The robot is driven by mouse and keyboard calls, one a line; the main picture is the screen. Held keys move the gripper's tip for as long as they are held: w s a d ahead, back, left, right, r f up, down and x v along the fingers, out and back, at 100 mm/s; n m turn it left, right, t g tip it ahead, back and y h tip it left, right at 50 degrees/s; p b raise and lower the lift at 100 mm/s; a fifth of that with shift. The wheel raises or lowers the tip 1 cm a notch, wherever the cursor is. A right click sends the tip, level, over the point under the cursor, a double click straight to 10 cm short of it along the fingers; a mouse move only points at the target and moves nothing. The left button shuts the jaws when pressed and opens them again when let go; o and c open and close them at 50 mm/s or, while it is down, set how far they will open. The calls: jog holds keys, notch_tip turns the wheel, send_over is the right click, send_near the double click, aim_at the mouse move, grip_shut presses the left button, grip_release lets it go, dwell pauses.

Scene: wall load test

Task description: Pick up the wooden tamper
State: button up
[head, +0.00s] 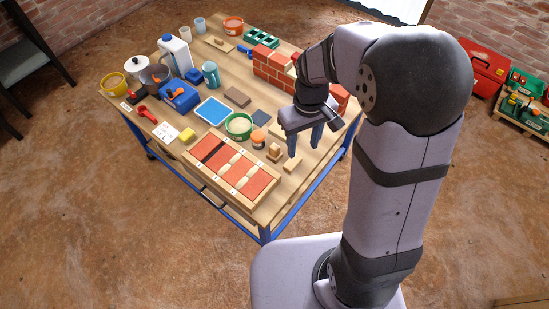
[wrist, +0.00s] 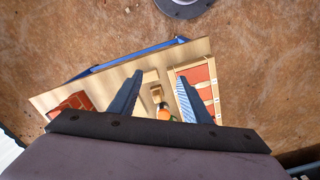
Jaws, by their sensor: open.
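The wooden tamper (head: 274,152) looks like a small pale block with an upright grip. My gripper (head: 305,146) is open and empty, pointing down above the bench, to the right of the tamper in the head view. In the wrist view, my gripper (wrist: 160,76) has its two fingers spread, and the tamper (wrist: 156,93) seems to show between them, lower down on the bench. Its lower part there is partly hidden by the tub.
A wooden block (head: 292,166) lies close to the tamper. A tray of red bricks (head: 229,169) lies at the front, and a brick wall (head: 274,72) stands behind my gripper. A green bowl (head: 239,126) is left of the tub. Tools and containers crowd the left side.

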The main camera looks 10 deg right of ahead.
aim_at(274, 146)
jog(key=w+a+f+n+b, duration=0.1)
jog(key=w+f+b, duration=0.1)
jog(key=w+f, duration=0.2)
jog(key=w+a+f+n+b, duration=0.2)
jog(key=w+f, duration=0.3)
jog(key=w+a+f+n+b, duration=0.2)
jog(key=w+f, duration=0.3)
jog(key=shift+w+a+f, duration=0.15)
jog(key=shift+w+f, duration=0.05)
jog(key=shift+f, duration=1.15)
jog(key=f, duration=0.4)
jog(key=shift+s+a+p, duration=0.3)
jog(key=shift+s+p, duration=0.05)
jog(key=shift+p, duration=0.05)
jog(key=shift+f, duration=0.6)
jog(key=shift+c, duration=0.4)
grip_shut()
jog(key=shift+w+r, duration=0.1)
jog(key=shift+r, duration=0.05)
